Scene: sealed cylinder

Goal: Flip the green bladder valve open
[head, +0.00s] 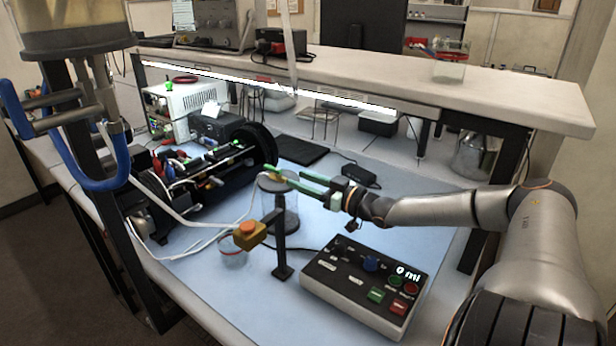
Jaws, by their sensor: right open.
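A black cylinder rig (262,150) lies on the blue bench mat, with round end flanges and rods, tubes and small fittings between them. Small green parts (181,154) show on the rig. They are too small for me to tell which one is the green bladder valve or how its lever stands. My right gripper (284,178), with long green fingers, reaches in from the right. It is open, with its tips over a round grey-topped stand (278,205), to the right of the rig and apart from the green parts. My left gripper is out of view.
A control box (365,285) with coloured buttons and a "0 ml" display sits at the front right. A yellow box with an orange button (249,232) is on a black post. White tubes cross the mat. A tank (75,30) on a frame stands at left.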

